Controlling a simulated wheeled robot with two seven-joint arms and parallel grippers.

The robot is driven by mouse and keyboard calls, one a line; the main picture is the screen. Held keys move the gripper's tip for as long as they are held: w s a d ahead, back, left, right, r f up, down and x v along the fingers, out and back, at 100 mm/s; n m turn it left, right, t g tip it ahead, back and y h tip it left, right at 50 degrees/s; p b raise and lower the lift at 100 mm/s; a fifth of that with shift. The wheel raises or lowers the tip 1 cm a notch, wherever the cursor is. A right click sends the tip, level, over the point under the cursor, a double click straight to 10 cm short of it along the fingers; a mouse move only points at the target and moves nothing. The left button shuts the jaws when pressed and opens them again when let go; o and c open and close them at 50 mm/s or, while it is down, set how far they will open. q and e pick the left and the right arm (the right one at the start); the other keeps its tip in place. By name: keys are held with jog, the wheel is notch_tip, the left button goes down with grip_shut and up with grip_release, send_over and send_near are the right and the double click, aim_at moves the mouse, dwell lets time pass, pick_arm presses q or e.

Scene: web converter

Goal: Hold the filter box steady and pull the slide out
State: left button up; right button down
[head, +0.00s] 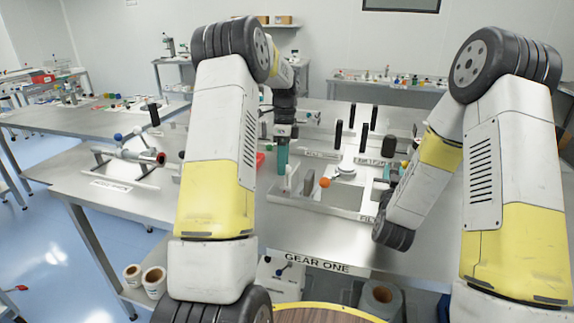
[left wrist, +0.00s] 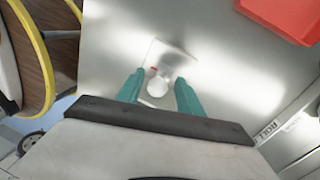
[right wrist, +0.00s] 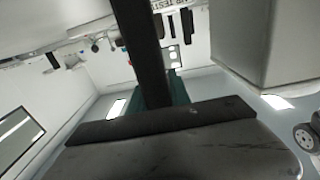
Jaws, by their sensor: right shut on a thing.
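The filter box (head: 305,206) is a low tray-like unit on the near bench, beside a partly hidden label. An orange knob (head: 325,182) stands over it; I cannot tell which part is the slide. My left gripper (head: 283,160) points down at the box's left end. In the left wrist view its teal fingers (left wrist: 157,90) are apart, with a white round piece (left wrist: 154,87) on a small plate showing between them. My right gripper (right wrist: 160,88) is shut on a dark bar (right wrist: 138,35); its fingertips are not clear in the head view.
Several black upright posts (head: 352,115) stand behind the box. A red tray (left wrist: 287,14) shows in the left wrist view. The bench's left front has bare room.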

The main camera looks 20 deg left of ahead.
pick_arm(q)
jog(key=shift+d, duration=0.25)
pick_arm(e)
jog(key=shift+s+d+f, duration=0.15)
jog(key=shift+f, duration=0.5)
pick_arm(q)
jog(key=shift+w+r, duration=0.1)
jog(key=shift+r, duration=0.2)
notch_tip(320, 180, up, 11)
jog(key=w, duration=0.2)
jog(key=shift+a, duration=0.2)
jog(key=shift+r, duration=0.1)
pick_arm(e)
jog(key=shift+r, duration=0.3)
jog(key=c, duration=1.1)
grip_release()
jog(key=shift+r, duration=0.25)
